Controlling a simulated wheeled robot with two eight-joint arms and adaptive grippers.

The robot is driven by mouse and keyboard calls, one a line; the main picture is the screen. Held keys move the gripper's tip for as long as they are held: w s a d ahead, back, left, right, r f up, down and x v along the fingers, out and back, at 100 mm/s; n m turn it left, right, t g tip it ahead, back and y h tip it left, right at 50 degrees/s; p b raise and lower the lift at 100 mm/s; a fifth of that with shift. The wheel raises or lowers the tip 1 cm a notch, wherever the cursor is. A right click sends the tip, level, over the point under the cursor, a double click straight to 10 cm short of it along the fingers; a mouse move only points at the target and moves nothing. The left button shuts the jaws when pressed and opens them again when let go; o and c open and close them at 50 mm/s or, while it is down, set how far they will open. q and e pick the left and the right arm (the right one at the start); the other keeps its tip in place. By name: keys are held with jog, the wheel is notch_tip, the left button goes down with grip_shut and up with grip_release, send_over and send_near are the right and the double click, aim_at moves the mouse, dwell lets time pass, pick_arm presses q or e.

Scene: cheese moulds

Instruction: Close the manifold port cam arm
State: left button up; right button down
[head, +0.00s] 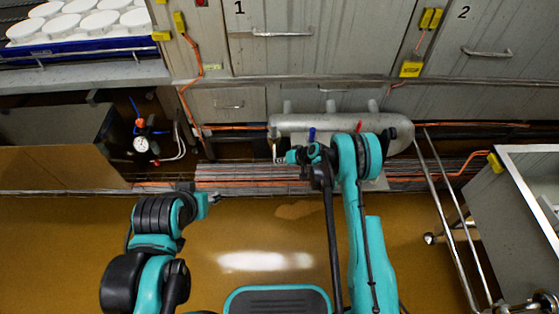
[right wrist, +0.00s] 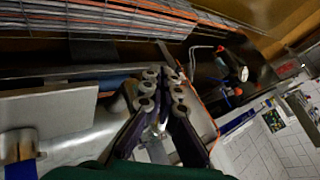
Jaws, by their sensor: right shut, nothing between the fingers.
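The manifold (head: 400,128) is a grey metal cylinder lying across the back, with short stubs on top and a blue lever (head: 311,134) and a red lever (head: 358,126) on its front. In the right wrist view, its pale metal body (right wrist: 85,138) lies left of the fingers. I cannot make out which part is the cam arm. My right gripper (head: 281,157) is shut and empty, just below the manifold's left end; its fingers (right wrist: 165,80) also show in the right wrist view. Whether they touch anything is unclear. My left gripper (head: 213,198) is small and apart from the manifold.
A pressure gauge (head: 141,144) with hoses is at the left. Orange cables and pipes (head: 240,177) run along the wall base. A steel rail (head: 449,220) and a sink-like unit (head: 528,150) stand at the right. White moulds (head: 100,20) sit at upper left. The brown floor is open.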

jog(key=shift+w+f, duration=0.65)
jog(key=shift+f, duration=0.3)
